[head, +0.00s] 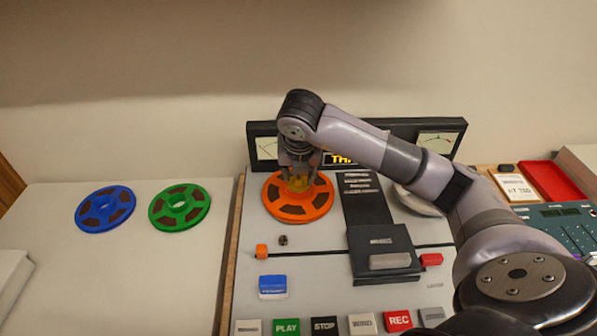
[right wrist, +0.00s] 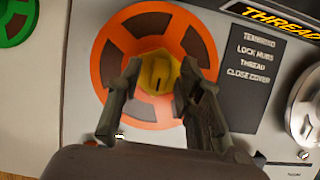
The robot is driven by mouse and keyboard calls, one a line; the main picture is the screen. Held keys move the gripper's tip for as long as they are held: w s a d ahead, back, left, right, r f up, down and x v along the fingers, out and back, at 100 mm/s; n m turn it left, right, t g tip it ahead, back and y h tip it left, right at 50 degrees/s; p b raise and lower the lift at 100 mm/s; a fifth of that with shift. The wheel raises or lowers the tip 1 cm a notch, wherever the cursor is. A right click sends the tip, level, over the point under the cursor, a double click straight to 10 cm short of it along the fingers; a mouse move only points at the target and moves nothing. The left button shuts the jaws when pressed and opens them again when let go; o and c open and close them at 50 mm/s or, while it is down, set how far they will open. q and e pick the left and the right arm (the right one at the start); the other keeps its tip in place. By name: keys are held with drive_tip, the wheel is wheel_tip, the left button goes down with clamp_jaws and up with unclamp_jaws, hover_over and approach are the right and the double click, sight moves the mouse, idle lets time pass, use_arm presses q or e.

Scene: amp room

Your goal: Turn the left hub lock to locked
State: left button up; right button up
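The left hub lock is a yellow knob (right wrist: 159,72) with a dark slot, at the centre of the orange reel (head: 272,205) on the left of the tape deck. In the right wrist view the slot runs nearly up and down. My right gripper (head: 299,182) points down over this hub. Its two fingertips (right wrist: 160,75) stand on either side of the knob, close to its edges; I cannot tell if they press on it. In the head view the gripper partly hides the knob. The orange reel also shows in the right wrist view (right wrist: 112,70). My left gripper is not in view.
A blue reel (head: 105,208) and a green reel (head: 179,207) lie on the left counter. A pale right hub (head: 420,203) sits partly behind my right arm. A black head cover (head: 383,250) and a row of buttons (head: 324,326) are nearer. A meter panel (head: 265,146) stands behind.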

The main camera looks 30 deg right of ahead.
drive_tip(key=v, duration=1.2)
idle(0.6)
